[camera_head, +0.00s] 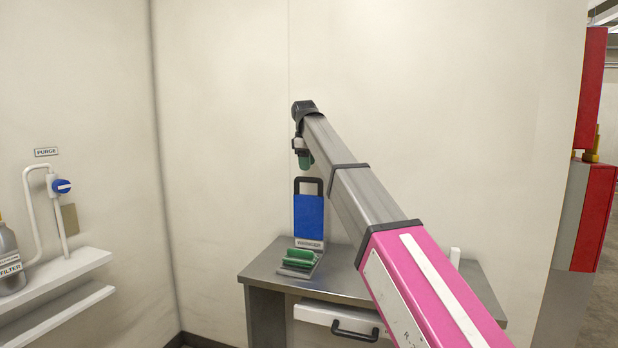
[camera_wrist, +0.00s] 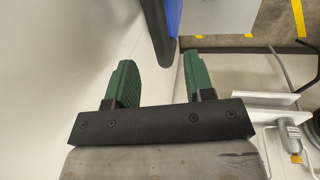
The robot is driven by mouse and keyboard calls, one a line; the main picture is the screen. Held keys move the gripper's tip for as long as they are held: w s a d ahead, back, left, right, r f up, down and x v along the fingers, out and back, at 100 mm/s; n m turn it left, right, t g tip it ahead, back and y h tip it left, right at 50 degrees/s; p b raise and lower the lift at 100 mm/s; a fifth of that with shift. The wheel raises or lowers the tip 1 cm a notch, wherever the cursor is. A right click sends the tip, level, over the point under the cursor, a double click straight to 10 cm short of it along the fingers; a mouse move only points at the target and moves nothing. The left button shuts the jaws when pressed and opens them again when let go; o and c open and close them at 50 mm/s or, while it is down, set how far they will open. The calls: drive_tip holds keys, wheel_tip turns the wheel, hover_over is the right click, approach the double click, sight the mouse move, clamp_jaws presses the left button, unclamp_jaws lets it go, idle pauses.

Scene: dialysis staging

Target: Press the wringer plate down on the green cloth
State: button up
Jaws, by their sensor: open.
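The wringer plate (camera_head: 308,217) is a blue panel with a black loop handle on top (camera_head: 309,181), standing upright above a label reading WRINGER. The green cloth (camera_head: 300,257) lies folded on the grey base in front of it, uncovered. My gripper (camera_head: 303,160) is above the handle, apart from it in the head view, with green fingers pointing down. In the wrist view my gripper (camera_wrist: 158,60) is open and empty. A dark bar with a blue face (camera_wrist: 160,32), apparently the handle and plate, shows just beyond the gap between the fingertips. The cloth is not identifiable there.
The wringer stands on a grey metal table (camera_head: 350,272) with a drawer (camera_head: 342,320) under it. A wall is close behind. Red cabinets (camera_head: 592,215) stand at far right.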

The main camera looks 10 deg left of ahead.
drive_tip(key=shift+w+f, duration=0.2)
drive_tip(key=shift+f, duration=0.7)
drive_tip(key=shift+w+f, duration=0.15)
drive_tip(key=shift+f, duration=0.7)
drive_tip(key=shift+w+f, duration=0.2)
drive_tip(key=shift+f, duration=0.7)
drive_tip(key=shift+c, duration=0.4)
clamp_jaws()
